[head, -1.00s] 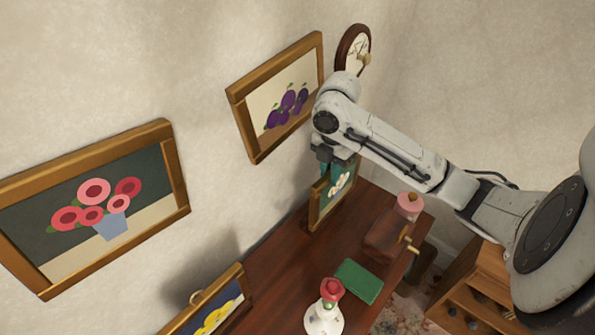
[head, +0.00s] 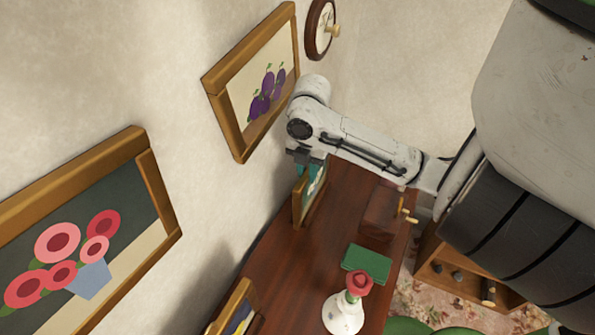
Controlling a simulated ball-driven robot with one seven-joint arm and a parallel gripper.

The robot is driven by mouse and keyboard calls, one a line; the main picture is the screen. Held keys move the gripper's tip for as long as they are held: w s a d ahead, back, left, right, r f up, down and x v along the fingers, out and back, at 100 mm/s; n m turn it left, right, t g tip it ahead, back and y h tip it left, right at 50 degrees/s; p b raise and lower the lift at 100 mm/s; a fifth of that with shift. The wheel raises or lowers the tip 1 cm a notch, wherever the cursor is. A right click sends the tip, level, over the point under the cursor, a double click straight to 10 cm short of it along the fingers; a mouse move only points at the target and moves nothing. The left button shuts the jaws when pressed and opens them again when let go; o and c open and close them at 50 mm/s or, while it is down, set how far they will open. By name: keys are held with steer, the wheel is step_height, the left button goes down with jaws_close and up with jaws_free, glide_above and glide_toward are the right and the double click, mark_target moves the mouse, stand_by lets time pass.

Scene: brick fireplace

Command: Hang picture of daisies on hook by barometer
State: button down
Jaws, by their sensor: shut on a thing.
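The picture of daisies (head: 314,192), small with a wooden frame and white flowers on dark green, is upright at the wall side of the dark table. My gripper (head: 308,167) is above it, shut on its top edge; the fingertips are partly hidden. I cannot tell whether its bottom edge touches the table. The barometer (head: 318,28), a round dial in a dark wooden ring, hangs on the wall above, near the corner. A pale peg (head: 334,31), which may be the hook, shows at its right.
The plum picture (head: 258,90) hangs left of my arm, the pink flower picture (head: 85,250) further left. On the table (head: 285,262) are a green book (head: 366,263), a white vase-like object (head: 342,315), a brown box (head: 381,213) and another framed picture (head: 236,308).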

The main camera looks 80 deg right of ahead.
steer(key=shift+f, duration=0.15)
steer(key=c, duration=1)
jaws_free()
steer(key=r, duration=1)
steer(key=shift+w+d+r, duration=0.15)
steer(key=shift+w+r, duration=0.1)
steer(key=shift+r, duration=0.15)
